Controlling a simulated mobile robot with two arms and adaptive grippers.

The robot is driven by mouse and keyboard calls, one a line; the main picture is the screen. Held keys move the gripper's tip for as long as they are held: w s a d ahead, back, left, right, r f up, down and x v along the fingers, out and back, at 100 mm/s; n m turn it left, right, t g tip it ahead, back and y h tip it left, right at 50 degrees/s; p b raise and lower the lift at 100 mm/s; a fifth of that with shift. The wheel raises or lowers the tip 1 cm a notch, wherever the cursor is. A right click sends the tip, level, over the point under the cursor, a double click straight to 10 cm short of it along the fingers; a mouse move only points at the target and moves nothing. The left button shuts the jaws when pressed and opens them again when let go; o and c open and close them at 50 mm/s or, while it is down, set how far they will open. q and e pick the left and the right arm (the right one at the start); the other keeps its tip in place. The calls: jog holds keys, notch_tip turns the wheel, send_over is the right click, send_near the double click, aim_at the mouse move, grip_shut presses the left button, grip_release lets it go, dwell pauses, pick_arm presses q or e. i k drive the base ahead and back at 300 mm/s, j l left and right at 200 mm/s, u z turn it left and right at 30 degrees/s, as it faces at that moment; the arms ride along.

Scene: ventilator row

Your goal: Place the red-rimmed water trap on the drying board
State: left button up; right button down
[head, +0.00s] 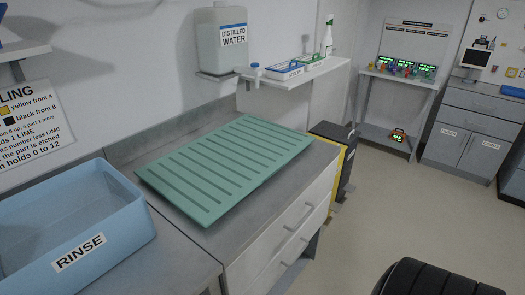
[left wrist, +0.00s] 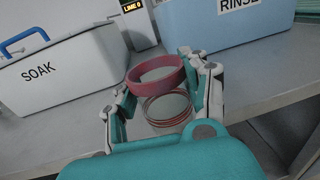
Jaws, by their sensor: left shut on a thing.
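The red-rimmed water trap (left wrist: 157,84) shows in the left wrist view as a clear cup with a thick red band round its top. My left gripper (left wrist: 165,92) is shut on it, with a teal and white finger on each side. The trap is in front of the grey counter's edge in that view. The drying board (head: 232,166) is a green slatted board lying empty on the grey counter in the head view. Neither my left gripper nor the trap shows in the head view. My right gripper is in neither view.
A blue RINSE basin (head: 118,215) stands left of the board and also shows in the left wrist view (left wrist: 205,25). A white SOAK basin (left wrist: 65,75) is at the left there.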

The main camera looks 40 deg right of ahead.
aim_at(238, 156)
jog(key=l+z, duration=0.3)
jog(key=l, duration=0.2)
jog(key=i+l+z, duration=0.1)
jog(key=l+z, duration=0.2)
jog(key=l, duration=0.2)
jog(key=i+l+z, duration=0.15)
jog(key=l+z, duration=0.15)
jog(key=l, duration=0.2)
